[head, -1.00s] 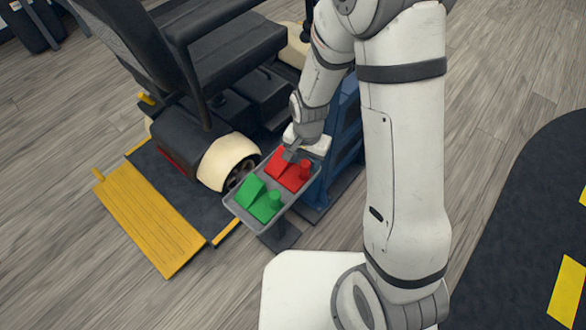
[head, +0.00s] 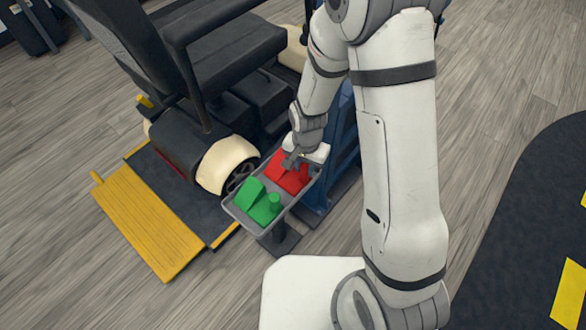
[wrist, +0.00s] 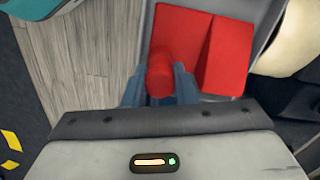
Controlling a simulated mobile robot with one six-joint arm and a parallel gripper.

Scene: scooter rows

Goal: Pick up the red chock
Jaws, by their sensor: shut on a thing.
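The red chock (head: 284,172) sits in the far half of a grey tray (head: 239,216), beside a green chock (head: 258,203) in the near half. In the wrist view the red chock (wrist: 222,58) shows its wedge and an upright round knob. My gripper (wrist: 160,82) is shut on the knob, one finger on each side of it. In the head view my gripper (head: 298,162) is over the red chock and partly hides it. I cannot tell any gap between the chock and the tray floor.
A scooter with a black seat and a cream-fendered wheel (head: 228,165) stands close to the tray's left side, on a dark platform with a yellow ramp (head: 147,222). A blue stand (head: 340,150) is just right of the tray. Wooden floor lies open in front.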

